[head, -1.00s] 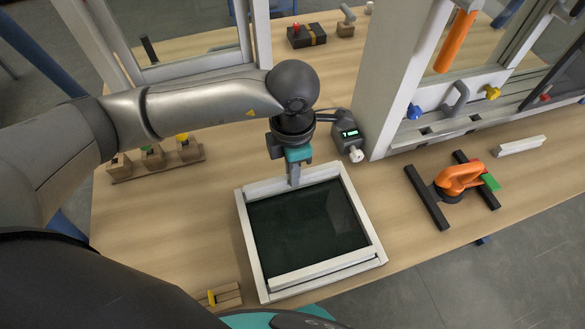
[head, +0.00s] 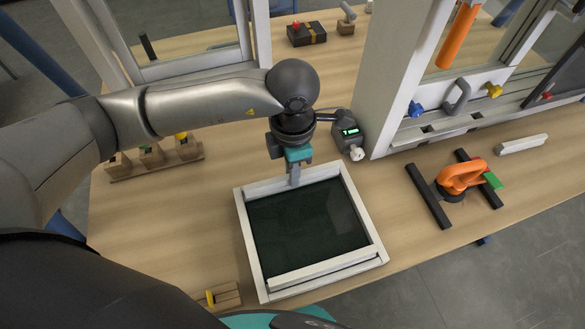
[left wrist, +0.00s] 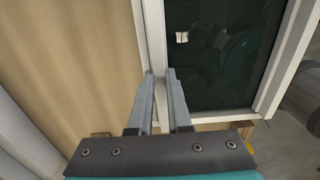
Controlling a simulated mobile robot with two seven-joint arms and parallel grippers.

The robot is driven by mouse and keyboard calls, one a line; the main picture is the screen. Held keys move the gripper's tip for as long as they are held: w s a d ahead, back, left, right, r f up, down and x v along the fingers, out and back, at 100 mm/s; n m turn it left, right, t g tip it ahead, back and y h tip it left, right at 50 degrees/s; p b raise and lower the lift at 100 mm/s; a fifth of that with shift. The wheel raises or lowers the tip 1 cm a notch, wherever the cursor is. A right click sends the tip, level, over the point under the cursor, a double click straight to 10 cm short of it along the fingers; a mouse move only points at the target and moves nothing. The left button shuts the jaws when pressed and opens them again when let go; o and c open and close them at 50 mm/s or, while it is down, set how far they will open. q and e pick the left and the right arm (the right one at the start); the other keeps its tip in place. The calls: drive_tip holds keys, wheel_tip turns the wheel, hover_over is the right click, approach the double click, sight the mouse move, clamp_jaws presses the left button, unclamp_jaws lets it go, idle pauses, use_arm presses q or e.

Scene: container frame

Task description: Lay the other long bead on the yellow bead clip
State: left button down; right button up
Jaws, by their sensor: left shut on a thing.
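A pale rectangular frame with a dark pane (head: 305,225) lies on the table. One long bead (head: 325,273) lies along its near side. Another long pale bead (head: 318,175) lies along the far side. My left gripper (head: 294,181) is at this far bead, pointing down and shut on it. In the left wrist view the two fingers (left wrist: 161,74) are close together at the pale rail (left wrist: 150,35). A yellow piece (head: 210,297), perhaps the yellow bead clip, stands on a wooden block at the lower left. My right gripper is not in view.
An orange-handled tool with black bars (head: 460,180) and a pale bar (head: 522,144) lie to the right. A wooden rack with coloured pieces (head: 155,168) stands at the left. A small device with a lit display (head: 346,133) stands behind the frame.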

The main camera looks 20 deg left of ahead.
use_arm(q)
drive_tip(key=shift+f, duration=0.3)
drive_tip(key=c, duration=0.8)
unclamp_jaws()
drive_tip(key=shift+r, duration=0.15)
wheel_tip(320, 180, up, 15)
drive_tip(key=shift+p, duration=0.9)
